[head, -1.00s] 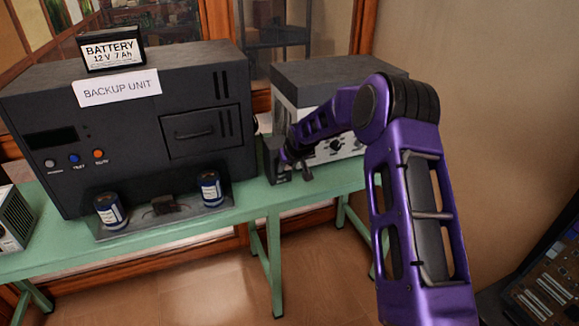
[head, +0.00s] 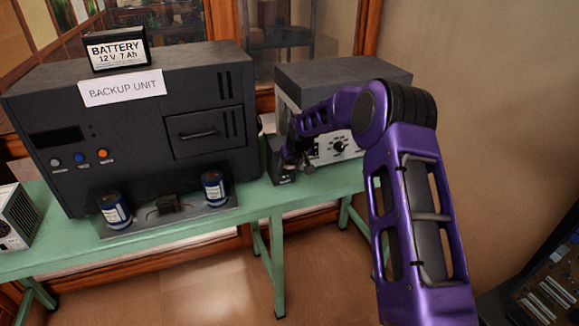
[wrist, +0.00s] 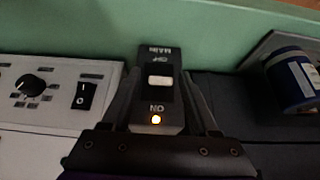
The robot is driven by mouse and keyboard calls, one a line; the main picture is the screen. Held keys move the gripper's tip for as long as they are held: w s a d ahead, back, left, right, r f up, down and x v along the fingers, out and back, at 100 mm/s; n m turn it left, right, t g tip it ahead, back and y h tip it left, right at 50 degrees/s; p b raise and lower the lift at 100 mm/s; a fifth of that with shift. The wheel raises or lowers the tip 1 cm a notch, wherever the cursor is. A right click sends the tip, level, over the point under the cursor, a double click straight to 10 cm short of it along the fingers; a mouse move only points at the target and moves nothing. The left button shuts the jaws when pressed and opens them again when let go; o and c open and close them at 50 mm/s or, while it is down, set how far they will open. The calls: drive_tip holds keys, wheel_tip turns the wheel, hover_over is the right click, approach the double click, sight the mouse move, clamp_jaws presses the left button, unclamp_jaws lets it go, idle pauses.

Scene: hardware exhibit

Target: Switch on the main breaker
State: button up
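The main breaker (wrist: 170,58) is a small dark box on the green bench, labelled MAIN, OFF and ON. It appears upside down in the wrist view. I cannot tell for sure which way the switch is tipped. My gripper (wrist: 162,98) is over the box, its dark fingers apart on either side, with nothing held. In the head view the breaker (head: 279,160) is partly hidden by my gripper (head: 300,160).
The black backup unit (head: 130,130) stands left of the breaker, with two blue cylinders (head: 214,188) on a tray in front. A grey-topped device (head: 345,72) with knobs and a rocker switch (wrist: 88,96) stands close on the other side.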

drive_tip(key=shift+r, duration=0.1)
drive_tip(key=v, duration=1.7)
drive_tip(key=shift+r, duration=0.15)
